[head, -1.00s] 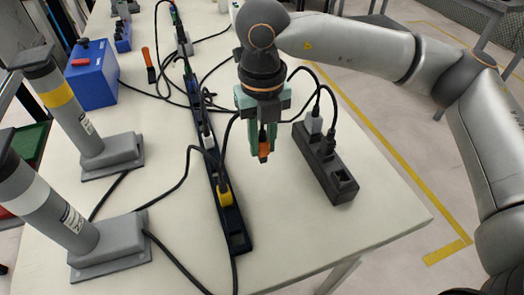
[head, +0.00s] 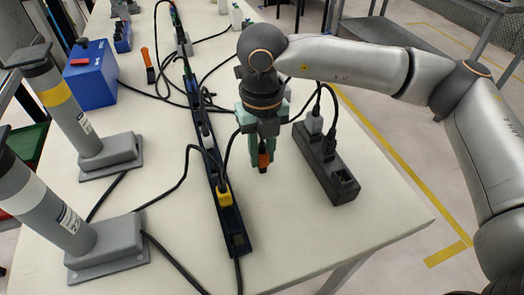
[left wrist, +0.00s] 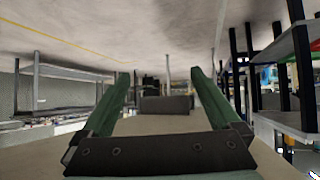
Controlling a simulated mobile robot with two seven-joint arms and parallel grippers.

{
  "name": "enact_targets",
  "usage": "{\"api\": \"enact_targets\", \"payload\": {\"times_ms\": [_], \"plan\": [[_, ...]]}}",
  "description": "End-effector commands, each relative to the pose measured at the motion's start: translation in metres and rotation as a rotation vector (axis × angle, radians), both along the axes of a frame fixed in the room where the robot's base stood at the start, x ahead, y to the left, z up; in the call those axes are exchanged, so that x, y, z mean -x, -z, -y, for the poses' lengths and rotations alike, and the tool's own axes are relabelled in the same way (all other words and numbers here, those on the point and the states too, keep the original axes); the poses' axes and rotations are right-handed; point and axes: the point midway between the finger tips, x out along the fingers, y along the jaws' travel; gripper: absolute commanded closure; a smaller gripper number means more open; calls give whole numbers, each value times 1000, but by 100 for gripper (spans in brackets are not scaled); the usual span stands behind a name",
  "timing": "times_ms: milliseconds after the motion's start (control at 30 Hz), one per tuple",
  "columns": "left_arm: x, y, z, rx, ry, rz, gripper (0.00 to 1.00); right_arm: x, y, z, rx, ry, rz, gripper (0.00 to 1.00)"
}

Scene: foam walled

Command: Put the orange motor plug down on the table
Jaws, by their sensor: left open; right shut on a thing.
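My right gripper (head: 262,150) is shut on the orange motor plug (head: 263,160), between the long black power strip and the short dark socket block. The plug hangs below the fingertips, close to the table (head: 330,235); I cannot tell whether it touches the top. A black cable runs at the gripper's left side. My left gripper is outside the head view. In the left wrist view its two green fingers (left wrist: 160,100) stand wide apart with nothing between them.
The long power strip (head: 232,228) with a yellow plug (head: 224,195) lies to the left. The short socket block (head: 340,182) holds a grey plug and a black plug to the right. Two grey posts (head: 70,105) on bases and a blue box (head: 92,80) stand left. The table's front right is clear.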

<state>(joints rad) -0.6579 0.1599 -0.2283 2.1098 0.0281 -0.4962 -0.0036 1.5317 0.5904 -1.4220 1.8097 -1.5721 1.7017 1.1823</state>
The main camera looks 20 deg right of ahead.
Motion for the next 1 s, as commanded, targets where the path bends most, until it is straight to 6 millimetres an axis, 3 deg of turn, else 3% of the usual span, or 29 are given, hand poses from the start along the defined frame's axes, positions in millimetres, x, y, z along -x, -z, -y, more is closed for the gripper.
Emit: {"api": "enact_targets", "payload": {"times_ms": [167,200,433,833,900,1000], "plan": [[-6,-7,0,3,0,31,3,0,1,0,0,0,0,100],[-7,-9,0,3,0,36,3,0,1,0,0,0,0,71],[-9,-12,1,5,-1,43,3,0,1,0,0,0,0,45],[-4,-8,0,4,0,17,3,0,-2,0,0,0,0,45],[11,10,1,2,-2,-60,3,0,-4,0,0,0,0,45],[20,18,2,4,-3,-107,3,-1,-28,-1,-2,0,4,45]]}}
